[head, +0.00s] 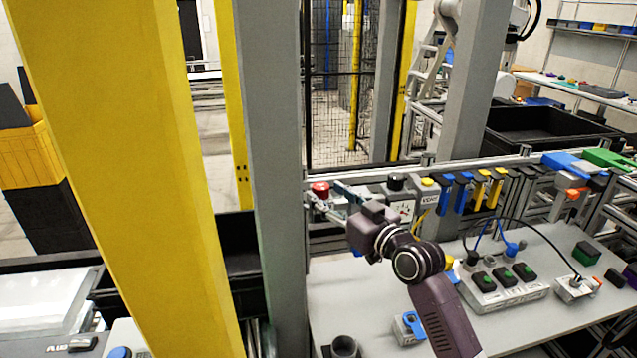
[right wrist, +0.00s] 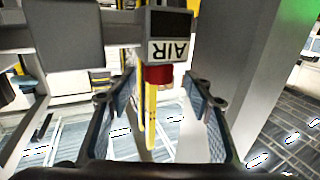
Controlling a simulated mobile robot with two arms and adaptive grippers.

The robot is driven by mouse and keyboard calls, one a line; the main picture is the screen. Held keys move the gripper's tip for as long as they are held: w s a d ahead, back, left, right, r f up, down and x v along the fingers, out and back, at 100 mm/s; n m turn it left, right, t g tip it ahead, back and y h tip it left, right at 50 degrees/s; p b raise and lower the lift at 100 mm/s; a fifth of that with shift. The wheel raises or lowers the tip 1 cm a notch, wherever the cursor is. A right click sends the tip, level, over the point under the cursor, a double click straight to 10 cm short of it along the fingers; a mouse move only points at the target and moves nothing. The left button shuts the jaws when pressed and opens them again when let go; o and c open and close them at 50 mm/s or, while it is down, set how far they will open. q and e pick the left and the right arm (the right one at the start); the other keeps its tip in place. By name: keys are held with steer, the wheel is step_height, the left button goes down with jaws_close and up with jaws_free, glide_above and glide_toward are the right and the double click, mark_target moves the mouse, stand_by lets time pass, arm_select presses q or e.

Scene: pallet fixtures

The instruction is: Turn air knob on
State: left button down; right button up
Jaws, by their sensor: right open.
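The red air knob (head: 320,187) shows at the left end of the rail in the head view. In the right wrist view the red knob (right wrist: 158,75) sits against a box with an upside-down AIR label (right wrist: 170,51). My right gripper (head: 332,200) is right beside the knob in the head view. In the right wrist view my right gripper (right wrist: 163,95) is open, with a finger on each side of the knob and visible gaps. The knob's setting cannot be read. My left gripper is not in view.
A gauge box with a black knob (head: 396,182) and a VENT box (head: 428,194) stand on the rail to the right. A grey post (head: 268,150) stands close on the left. Below, the grey table (head: 370,290) carries a switch box (head: 505,290) and cables.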

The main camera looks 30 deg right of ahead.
mark_target(326, 194)
steer(key=shift+w+a+f+p, duration=0.15)
steer(key=shift+w+p, duration=0.3)
steer(key=shift+w, duration=1.45)
steer(key=shift+c, duration=0.7)
steer(key=c, duration=1)
